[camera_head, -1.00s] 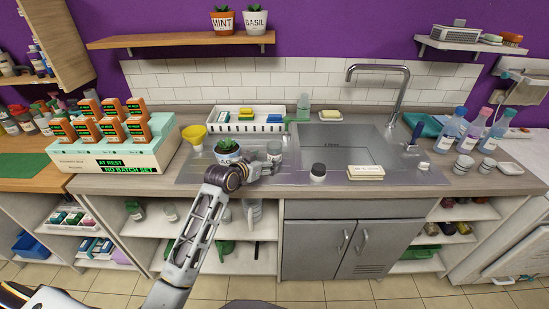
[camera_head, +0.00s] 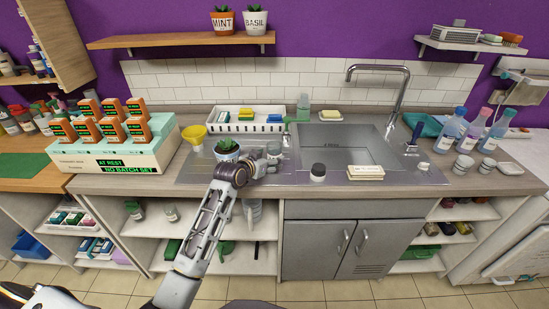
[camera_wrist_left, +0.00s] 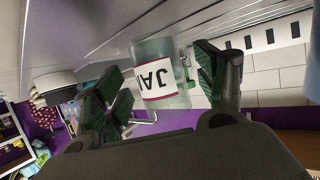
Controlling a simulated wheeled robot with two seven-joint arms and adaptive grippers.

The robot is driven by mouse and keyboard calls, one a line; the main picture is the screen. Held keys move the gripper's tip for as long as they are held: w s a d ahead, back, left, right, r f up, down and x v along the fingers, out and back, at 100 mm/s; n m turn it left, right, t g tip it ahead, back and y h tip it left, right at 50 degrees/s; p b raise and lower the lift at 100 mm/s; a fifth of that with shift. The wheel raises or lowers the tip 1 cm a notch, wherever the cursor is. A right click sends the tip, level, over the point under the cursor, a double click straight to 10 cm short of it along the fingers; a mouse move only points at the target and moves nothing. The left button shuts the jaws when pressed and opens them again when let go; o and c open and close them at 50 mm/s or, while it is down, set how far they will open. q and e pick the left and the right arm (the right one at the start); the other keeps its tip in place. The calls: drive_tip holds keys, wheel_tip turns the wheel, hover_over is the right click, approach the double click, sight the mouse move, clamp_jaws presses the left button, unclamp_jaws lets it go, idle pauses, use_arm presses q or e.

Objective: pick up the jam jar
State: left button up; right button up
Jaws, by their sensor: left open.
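The jam jar (camera_wrist_left: 158,72) is a clear glass jar with a white label whose visible letters read "JA". It appears upside down in the left wrist view, between the two dark green finger pads. In the head view the jar (camera_head: 274,149) stands on the counter left of the sink, partly behind my gripper. My left gripper (camera_head: 263,166) is open, close in front of the jar. In the left wrist view the gripper (camera_wrist_left: 160,86) has its fingers apart on both sides of the jar, with gaps showing. My right gripper is not in view.
A white tray (camera_head: 246,125) and green bottle (camera_head: 303,110) are behind.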

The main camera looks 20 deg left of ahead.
sight(274, 156)
use_arm(q)
drive_tip(key=shift+w+d+f, duration=0.15)
drive_tip(key=shift+w+d, duration=0.1)
drive_tip(key=shift+w, duration=0.25)
drive_tip(key=shift+w+d+f, duration=0.1)
drive_tip(key=shift+w+d, duration=0.1)
drive_tip(key=shift+w, duration=0.3)
drive_tip(key=shift+w+d+f, duration=0.1)
drive_tip(key=shift+w+f, duration=0.15)
drive_tip(key=shift+w, duration=0.35)
drive_tip(key=shift+w+d+f, duration=0.1)
drive_tip(key=shift+w+f, duration=0.1)
drive_tip(key=shift+w, duration=0.2)
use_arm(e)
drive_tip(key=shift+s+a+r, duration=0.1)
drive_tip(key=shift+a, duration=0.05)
use_arm(q)
drive_tip(key=c, duration=1.4)
drive_tip(key=shift+o, duration=0.2)
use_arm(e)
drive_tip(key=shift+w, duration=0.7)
